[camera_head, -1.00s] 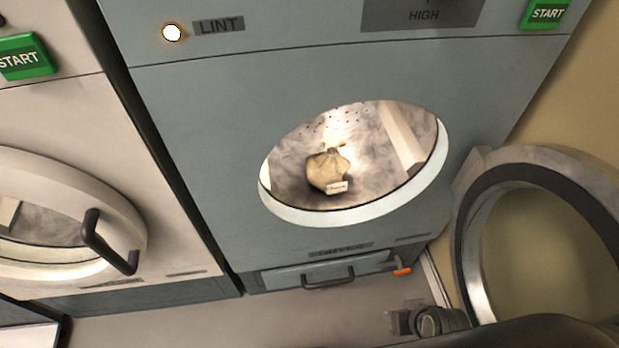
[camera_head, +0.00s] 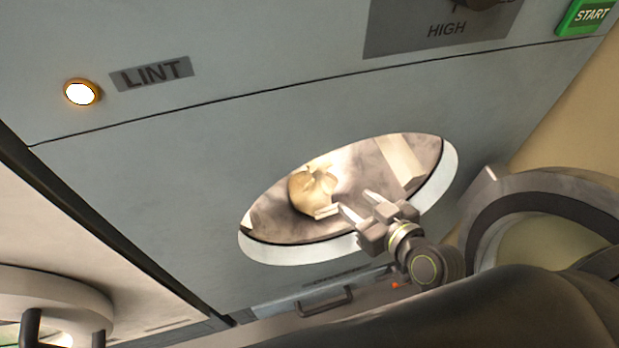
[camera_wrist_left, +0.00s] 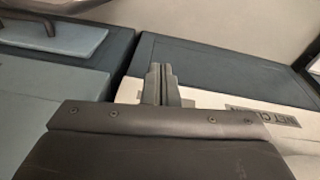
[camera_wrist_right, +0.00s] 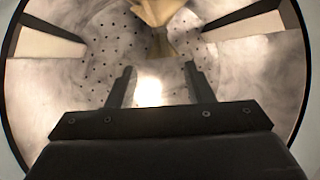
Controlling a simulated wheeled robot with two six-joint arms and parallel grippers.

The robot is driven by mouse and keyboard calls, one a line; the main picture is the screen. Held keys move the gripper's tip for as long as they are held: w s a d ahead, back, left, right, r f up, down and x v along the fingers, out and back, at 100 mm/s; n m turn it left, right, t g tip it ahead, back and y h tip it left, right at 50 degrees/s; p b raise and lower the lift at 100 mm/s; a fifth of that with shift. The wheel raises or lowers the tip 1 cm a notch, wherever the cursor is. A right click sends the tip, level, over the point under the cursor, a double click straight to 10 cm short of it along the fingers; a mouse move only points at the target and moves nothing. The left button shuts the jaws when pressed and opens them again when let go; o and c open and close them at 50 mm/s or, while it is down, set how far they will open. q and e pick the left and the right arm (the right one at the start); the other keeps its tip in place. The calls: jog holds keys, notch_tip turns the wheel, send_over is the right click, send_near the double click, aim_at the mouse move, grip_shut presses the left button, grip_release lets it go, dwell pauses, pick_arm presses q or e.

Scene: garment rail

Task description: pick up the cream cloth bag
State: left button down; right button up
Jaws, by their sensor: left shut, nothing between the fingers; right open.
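The cream cloth bag (camera_head: 312,190) lies inside the dryer drum, behind the round opening (camera_head: 262,252). It has a gathered, tied top and a pale tag at its lower side. In the right wrist view part of the bag (camera_wrist_right: 160,12) shows at the top edge, cut off by the frame. My right gripper (camera_head: 358,205) is open and empty, at the front of the opening, just right of the bag and apart from it. Its two fingers (camera_wrist_right: 162,80) also show apart in the right wrist view. My left gripper (camera_wrist_left: 161,72) is shut and empty, away from the bag.
The round dryer door (camera_head: 490,225) stands swung open at the right. A drawer handle (camera_head: 325,302) is below the opening. A pale machine with a round door (camera_head: 60,290) stands at the lower left. Pale paddles (camera_wrist_right: 40,45) stick out inside the perforated drum.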

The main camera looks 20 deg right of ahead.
aim_at(321, 174)
jog(key=b+x, duration=0.2)
jog(key=x, duration=1)
jog(key=shift+w+a, duration=0.1)
jog(key=b+x, duration=0.1)
jog(key=x, duration=0.3)
jog(key=shift+w+f, duration=0.1)
jog(key=shift+w, duration=0.2)
pick_arm(q)
jog(key=shift+t+h, duration=0.4)
jog(key=shift+t, duration=0.5)
jog(key=r, duration=0.1)
jog(key=w+r, duration=0.1)
jog(key=d+r, duration=0.1)
jog(key=shift+w+d+r, duration=0.1)
jog(key=shift+w+r, duration=0.05)
jog(key=shift+r, duration=0.2)
pick_arm(e)
grip_shut()
